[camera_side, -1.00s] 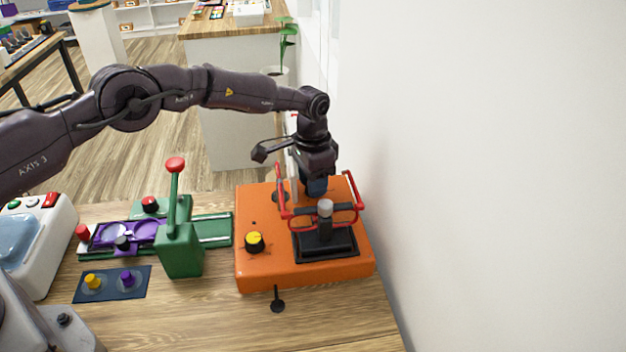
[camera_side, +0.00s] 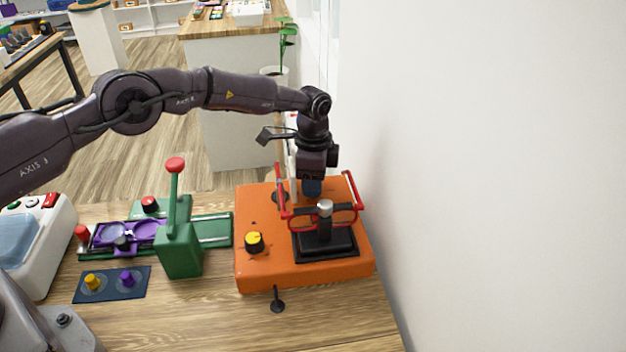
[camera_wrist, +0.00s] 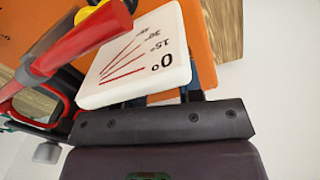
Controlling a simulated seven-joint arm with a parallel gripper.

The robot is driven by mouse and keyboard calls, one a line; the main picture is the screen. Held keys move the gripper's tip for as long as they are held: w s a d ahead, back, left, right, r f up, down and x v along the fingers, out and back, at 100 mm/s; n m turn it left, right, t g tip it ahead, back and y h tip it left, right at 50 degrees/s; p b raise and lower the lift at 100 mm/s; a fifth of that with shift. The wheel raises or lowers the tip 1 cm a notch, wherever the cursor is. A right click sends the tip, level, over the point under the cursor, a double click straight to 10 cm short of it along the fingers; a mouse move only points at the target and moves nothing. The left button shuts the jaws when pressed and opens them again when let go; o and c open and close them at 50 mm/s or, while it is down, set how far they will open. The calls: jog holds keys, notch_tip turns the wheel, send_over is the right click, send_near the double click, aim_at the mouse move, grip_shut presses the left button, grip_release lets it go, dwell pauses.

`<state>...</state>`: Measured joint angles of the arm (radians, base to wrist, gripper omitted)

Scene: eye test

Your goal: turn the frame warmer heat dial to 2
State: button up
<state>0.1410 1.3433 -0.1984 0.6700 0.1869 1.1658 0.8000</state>
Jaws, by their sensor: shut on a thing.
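The orange frame warmer (camera_side: 263,273) sits at the table's right end; its orange body also shows in the wrist view (camera_wrist: 202,30). A black dial with a yellow top (camera_side: 254,242) is on its front left; I cannot read its setting. Red glasses (camera_side: 358,208) sit over a black clamp (camera_side: 326,245) on top. My gripper (camera_side: 314,192) is lowered at the warmer's far side, behind the glasses and away from the yellow-topped dial. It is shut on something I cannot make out. A white angle card (camera_wrist: 165,55) covers most of its fingers in the wrist view.
A red bar (camera_wrist: 75,52) crosses close to the wrist camera. A green lever device (camera_side: 180,250) and a dark pad (camera_side: 110,285) with two knobs stand left of the warmer. A white wall (camera_side: 500,180) is close on the right.

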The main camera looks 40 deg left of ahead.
dwell(0.3)
jog(key=o, duration=0.9)
jog(key=shift+r, duration=0.1)
jog(key=r, duration=1.3)
jog(key=shift+w+a, duration=0.1)
jog(key=shift+w, duration=0.1)
jog(key=shift+f, duration=0.1)
